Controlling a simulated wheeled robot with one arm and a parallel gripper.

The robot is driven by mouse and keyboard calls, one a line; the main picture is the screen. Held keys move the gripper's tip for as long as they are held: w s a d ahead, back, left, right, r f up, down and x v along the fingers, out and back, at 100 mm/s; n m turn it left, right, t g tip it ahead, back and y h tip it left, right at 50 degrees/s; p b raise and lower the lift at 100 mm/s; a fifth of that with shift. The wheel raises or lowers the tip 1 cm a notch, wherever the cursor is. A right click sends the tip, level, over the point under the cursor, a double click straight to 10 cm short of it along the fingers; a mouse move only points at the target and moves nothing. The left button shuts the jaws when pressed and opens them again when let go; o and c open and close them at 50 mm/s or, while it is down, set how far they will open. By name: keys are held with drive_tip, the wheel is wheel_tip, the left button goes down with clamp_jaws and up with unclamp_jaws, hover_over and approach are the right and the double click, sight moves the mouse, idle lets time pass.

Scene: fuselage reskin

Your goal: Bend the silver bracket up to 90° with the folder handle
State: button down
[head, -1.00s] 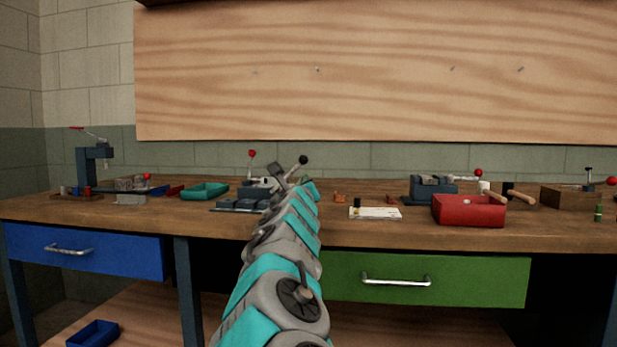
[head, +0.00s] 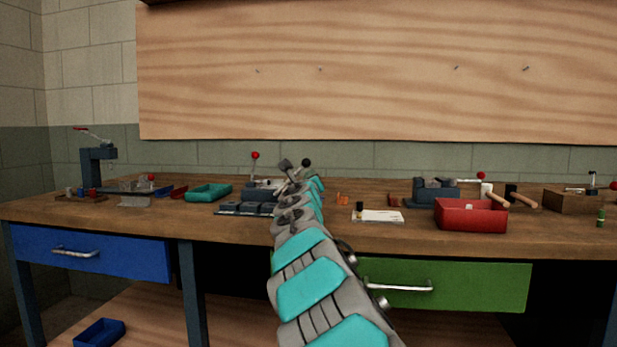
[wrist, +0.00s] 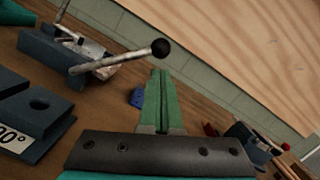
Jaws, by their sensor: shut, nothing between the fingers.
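In the wrist view, my gripper (wrist: 160,76) has its green fingers shut together, with nothing between them. The folder (wrist: 62,62) is a dark blue-grey device at the upper left of that view. Its handle (wrist: 122,62) is a bare metal rod with a black ball (wrist: 160,48), which appears just beyond my fingertips; I cannot tell whether they touch. Silver metal (wrist: 88,45) lies on the folder, but the bracket's shape and angle are unclear. In the head view, the black ball (head: 306,162) shows above my arm, which hides much of the folder.
Dark blocks (wrist: 35,110), one labelled 90°, stand left of my fingers. A small blue object (wrist: 137,97) is near them. The head view shows a teal tray (head: 208,193), a red bin (head: 470,216) and a vise-like tool (head: 435,191). The bench's front strip looks mostly clear.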

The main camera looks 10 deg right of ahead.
drive_tip(key=shift+x, duration=0.95)
drive_tip(key=shift+r+p, duration=0.1)
drive_tip(key=shift+p, duration=0.2)
drive_tip(key=shift+a+r+n+p, duration=0.2)
drive_tip(key=shift+r+n+p, duration=0.1)
drive_tip(key=shift+n+p, duration=0.15)
